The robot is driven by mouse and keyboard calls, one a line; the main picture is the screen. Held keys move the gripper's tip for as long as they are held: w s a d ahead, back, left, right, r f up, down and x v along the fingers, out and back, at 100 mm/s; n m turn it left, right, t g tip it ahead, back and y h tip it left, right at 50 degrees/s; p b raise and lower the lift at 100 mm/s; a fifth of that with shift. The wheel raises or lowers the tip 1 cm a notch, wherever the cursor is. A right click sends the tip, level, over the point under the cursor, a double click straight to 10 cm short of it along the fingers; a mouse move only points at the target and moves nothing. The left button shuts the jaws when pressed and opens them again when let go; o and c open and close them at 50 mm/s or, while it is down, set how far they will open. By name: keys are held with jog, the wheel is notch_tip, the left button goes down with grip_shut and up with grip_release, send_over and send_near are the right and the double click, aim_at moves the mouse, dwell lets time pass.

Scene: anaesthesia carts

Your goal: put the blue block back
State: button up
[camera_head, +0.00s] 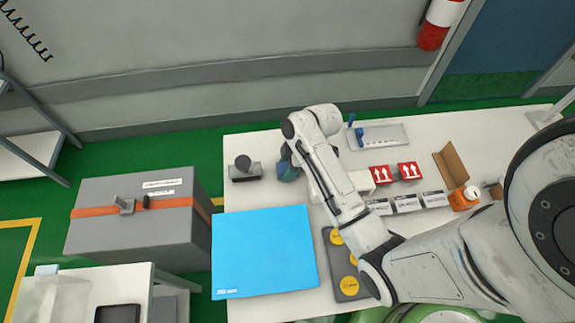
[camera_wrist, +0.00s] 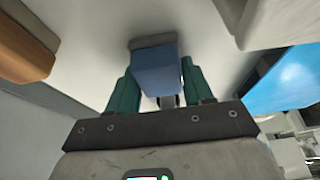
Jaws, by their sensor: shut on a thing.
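The blue block (camera_wrist: 157,74) is between the green fingers of my gripper (camera_wrist: 160,88) in the wrist view, and the gripper is shut on it. A grey strip (camera_wrist: 152,41) shows just beyond the block; I cannot tell whether they touch. In the head view my gripper (camera_head: 288,168) is over the back left part of the white table, mostly behind my arm. The block cannot be made out clearly there.
A dark knob on a grey base (camera_head: 244,170) stands left of my gripper. A blue mat (camera_head: 264,250) lies in front. A grey plate with blue parts (camera_head: 393,133), red-labelled boxes (camera_head: 379,174) and white labelled cards (camera_head: 407,202) lie right. A grey case (camera_head: 135,225) stands left.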

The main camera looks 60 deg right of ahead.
jog(key=shift+f, duration=0.1)
jog(key=o, duration=1)
jog(key=v, duration=1.2)
